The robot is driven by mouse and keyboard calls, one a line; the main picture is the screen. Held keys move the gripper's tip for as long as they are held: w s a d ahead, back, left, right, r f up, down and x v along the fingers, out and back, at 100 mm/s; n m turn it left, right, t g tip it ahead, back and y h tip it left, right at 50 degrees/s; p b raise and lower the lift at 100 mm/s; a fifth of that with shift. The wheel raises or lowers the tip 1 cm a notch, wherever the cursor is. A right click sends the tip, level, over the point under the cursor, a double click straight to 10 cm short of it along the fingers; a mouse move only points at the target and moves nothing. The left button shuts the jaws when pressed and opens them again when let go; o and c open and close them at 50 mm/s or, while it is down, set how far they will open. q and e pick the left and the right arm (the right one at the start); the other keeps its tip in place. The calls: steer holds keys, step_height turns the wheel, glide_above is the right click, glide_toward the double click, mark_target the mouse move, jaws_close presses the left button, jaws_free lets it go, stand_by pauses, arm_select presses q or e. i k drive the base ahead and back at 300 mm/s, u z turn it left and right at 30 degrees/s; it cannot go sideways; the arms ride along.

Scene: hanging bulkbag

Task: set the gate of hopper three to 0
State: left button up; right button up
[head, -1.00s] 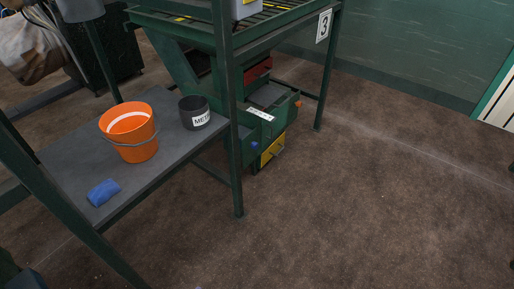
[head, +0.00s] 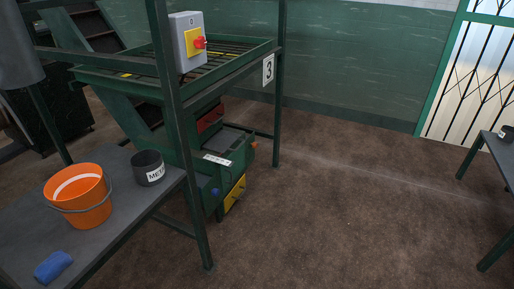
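Hopper three is a green steel frame with a grated top (head: 225,62) and a white number 3 plate (head: 268,69) on its right leg. Below the grate sits a green chute box (head: 222,158) with a white label strip (head: 217,160) on top. An orange knob (head: 254,145) is at its right end, a blue knob (head: 215,191) at its lower front and a yellow panel (head: 235,193) below. I cannot tell the gate's setting; the label is too small to read. Neither of my grippers is in view.
A grey switch box with a red knob (head: 199,43) is on the near post. A bench (head: 120,215) at left holds an orange bucket (head: 82,200), a dark labelled pot (head: 148,168) and a blue cloth (head: 53,267). Brown floor (head: 330,210) is clear; another table (head: 497,150) stands right.

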mark_target(221, 141)
steer(key=z, duration=0.15)
steer(key=i, duration=0.25)
steer(key=z, duration=0.85)
steer(key=i, duration=1.5)
steer(key=u, duration=0.75)
steer(key=i, duration=1)
steer(key=u, duration=1.05)
